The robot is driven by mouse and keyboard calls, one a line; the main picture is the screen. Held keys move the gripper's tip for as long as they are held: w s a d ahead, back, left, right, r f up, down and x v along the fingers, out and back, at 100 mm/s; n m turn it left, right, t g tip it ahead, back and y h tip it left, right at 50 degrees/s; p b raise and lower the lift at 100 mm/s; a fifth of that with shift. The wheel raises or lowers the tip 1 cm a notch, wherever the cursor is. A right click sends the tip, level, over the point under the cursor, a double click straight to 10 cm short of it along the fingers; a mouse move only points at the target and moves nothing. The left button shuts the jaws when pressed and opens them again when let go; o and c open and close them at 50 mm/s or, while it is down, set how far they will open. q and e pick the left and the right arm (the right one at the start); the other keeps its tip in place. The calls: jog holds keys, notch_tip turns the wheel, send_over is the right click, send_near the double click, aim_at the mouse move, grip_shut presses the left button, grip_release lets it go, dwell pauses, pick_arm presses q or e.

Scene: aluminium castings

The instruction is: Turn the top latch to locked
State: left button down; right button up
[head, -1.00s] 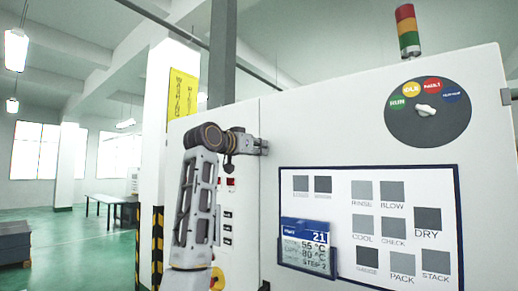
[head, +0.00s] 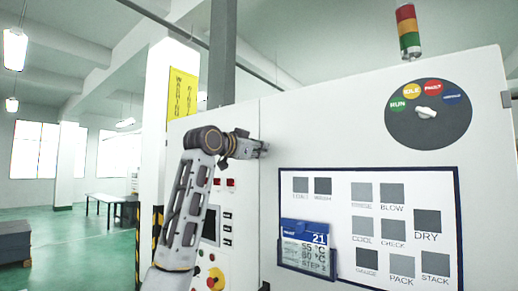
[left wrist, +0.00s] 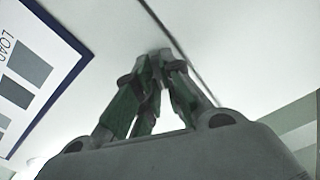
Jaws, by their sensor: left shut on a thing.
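My left gripper (head: 264,149) is at the vertical door seam on the front of the white cabinet (head: 330,120), left of the upper edge of the panel board. In the left wrist view the fingers (left wrist: 160,58) are closed together at the cabinet face beside the dark seam, shut on a small grey piece (left wrist: 162,51), apparently the top latch. The fingers cover most of it, so its angle cannot be read. My right gripper is not in view.
A blue-framed board (head: 371,167) with grey squares is right of the gripper, with a blue display card (head: 305,246) at its corner. A round dial (head: 428,114) is higher up. Buttons (head: 215,278) are on the left door, behind my arm.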

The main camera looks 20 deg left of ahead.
pick_arm(q)
jog(key=shift+m+p, duration=1.65)
jog(key=shift+m, duration=2.05)
jog(key=shift+d, duration=0.1)
jog(key=c, duration=1.5)
grip_release()
jog(key=shift+c, duration=0.2)
